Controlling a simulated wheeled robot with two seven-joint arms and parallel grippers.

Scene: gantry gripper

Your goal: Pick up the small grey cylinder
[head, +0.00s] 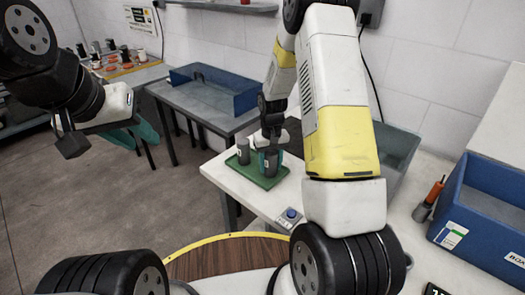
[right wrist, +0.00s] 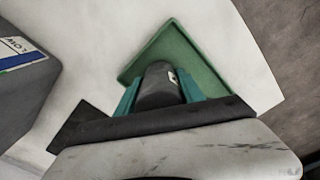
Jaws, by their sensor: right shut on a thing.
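A dark grey cylinder (head: 270,163) stands at the front of the green tray (head: 252,176) on the white table. My right gripper (head: 269,158) comes down from above and is shut on it. In the right wrist view the same cylinder (right wrist: 159,82) is between the two teal fingers of my right gripper (right wrist: 158,92), over the green tray (right wrist: 215,75). I cannot tell whether it touches the tray. A second grey cylinder (head: 243,152) stands on the tray, further back and left. My left gripper (head: 140,132) hangs at the upper left, away from the tray; its finger gap is unclear.
A blue button box (head: 290,216) sits near the table's front edge. A blue bin (head: 485,205) and an orange-handled tool (head: 429,200) are at the right. A grey bin (head: 398,150) stands behind my right arm. A blue tray (head: 215,88) is on the back table.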

